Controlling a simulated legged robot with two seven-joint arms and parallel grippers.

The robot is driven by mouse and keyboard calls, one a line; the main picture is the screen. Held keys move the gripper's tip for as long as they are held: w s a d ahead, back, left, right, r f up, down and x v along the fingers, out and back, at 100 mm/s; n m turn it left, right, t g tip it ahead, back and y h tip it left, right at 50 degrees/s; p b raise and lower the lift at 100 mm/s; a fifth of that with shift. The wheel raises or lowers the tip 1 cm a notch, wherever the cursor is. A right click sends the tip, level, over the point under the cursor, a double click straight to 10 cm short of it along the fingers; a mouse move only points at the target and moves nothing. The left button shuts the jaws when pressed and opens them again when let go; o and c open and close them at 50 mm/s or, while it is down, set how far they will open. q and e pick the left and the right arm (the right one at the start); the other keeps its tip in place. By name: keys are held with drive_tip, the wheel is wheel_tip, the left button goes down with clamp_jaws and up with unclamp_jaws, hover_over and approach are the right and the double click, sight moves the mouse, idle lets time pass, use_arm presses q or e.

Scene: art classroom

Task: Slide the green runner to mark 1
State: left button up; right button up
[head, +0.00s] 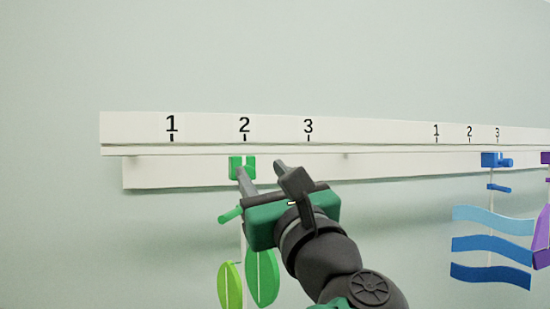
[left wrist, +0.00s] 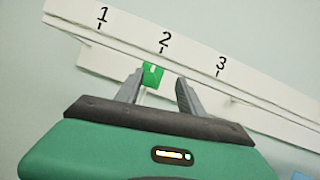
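The green runner (head: 249,163) sits on the white rail (head: 140,151), just below mark 2 (head: 244,126). Mark 1 (head: 171,126) is to its left on the same strip. Green leaf shapes (head: 263,280) hang below the runner, partly behind my arm. My left gripper (head: 262,169) is open at the rail, with one finger overlapping the runner's lower part and the other to its right. In the left wrist view, the runner (left wrist: 153,76) shows between the open fingers (left wrist: 161,80), close to the left one; contact cannot be told. My right gripper is not in view.
Mark 3 (head: 308,127) is right of mark 2. Farther right, a blue runner (head: 492,160) carries blue wavy strips (head: 492,245), and a purple piece (head: 545,158) stands at the picture's edge. The rail between marks 1 and 2 is clear.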

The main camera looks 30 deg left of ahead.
use_arm(q)
drive_tip(key=shift+s+a+r, duration=0.2)
drive_tip(key=shift+s+a, duration=0.6)
drive_tip(key=shift+a, duration=0.2)
drive_tip(key=shift+c, duration=0.2)
drive_tip(key=shift+w+d, duration=0.15)
drive_tip(key=shift+d, duration=0.05)
drive_tip(key=c, duration=0.5)
drive_tip(key=shift+w+d+f, duration=0.1)
drive_tip(key=shift+w+d, duration=0.3)
drive_tip(key=shift+w, duration=0.05)
clamp_jaws()
drive_tip(key=shift+s+a, duration=0.35)
drive_tip(key=shift+s, duration=0.05)
drive_tip(key=shift+w+d+f, duration=0.1)
drive_tip(key=shift+w, duration=0.05)
